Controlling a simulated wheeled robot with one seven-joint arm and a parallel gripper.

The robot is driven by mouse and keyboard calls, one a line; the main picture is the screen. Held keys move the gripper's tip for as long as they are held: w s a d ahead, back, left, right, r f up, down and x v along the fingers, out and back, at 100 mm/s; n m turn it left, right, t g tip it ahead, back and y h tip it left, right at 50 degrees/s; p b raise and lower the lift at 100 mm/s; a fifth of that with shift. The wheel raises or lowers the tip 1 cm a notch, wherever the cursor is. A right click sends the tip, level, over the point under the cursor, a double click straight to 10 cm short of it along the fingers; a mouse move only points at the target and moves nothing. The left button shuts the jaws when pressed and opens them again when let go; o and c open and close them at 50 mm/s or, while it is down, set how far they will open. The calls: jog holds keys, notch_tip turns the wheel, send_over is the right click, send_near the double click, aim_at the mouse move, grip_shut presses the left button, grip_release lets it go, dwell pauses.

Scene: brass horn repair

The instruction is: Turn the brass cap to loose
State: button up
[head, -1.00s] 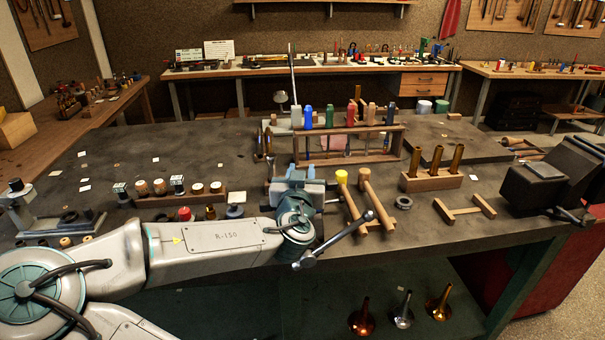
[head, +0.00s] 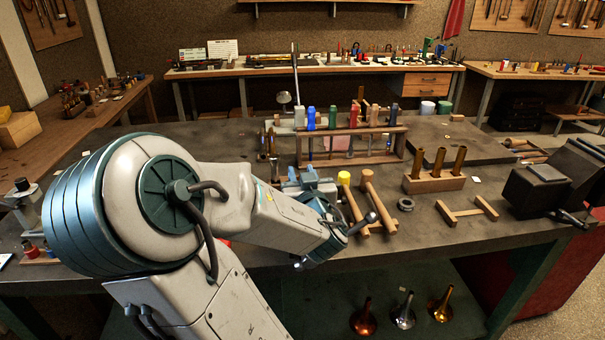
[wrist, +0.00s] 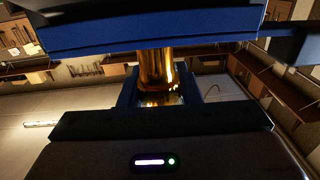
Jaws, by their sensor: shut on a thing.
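In the wrist view a shiny brass cylinder, which looks like the brass cap (wrist: 157,68), stands in the middle, between a blue bar above and a dark edge below. My gripper (wrist: 160,82) is shut on it. The cap's far end meets a darker piece between blue blocks, and I cannot tell whether they touch. Its turn angle cannot be read. In the head view my arm hides the cap and my gripper. Blue metal parts (head: 312,181) show on the bench just behind my arm's end.
Two mallets (head: 378,207) lie right of my arm's end. A wooden block with brass tubes (head: 435,183) and a small wooden stand (head: 467,212) are further right. A rack of coloured-handled tools (head: 350,155) stands behind. A dark vise (head: 550,190) sits at the right edge.

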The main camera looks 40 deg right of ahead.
jog(key=shift+n+t+y, duration=0.4)
jog(key=shift+n+y, duration=0.1)
jog(key=shift+y, duration=0.4)
jog(key=shift+a+f+n+y+p, duration=0.1)
jog(key=shift+n+y+p, duration=0.2)
jog(key=shift+y, duration=0.1)
jog(key=o, duration=1)
jog(key=shift+s, duration=0.1)
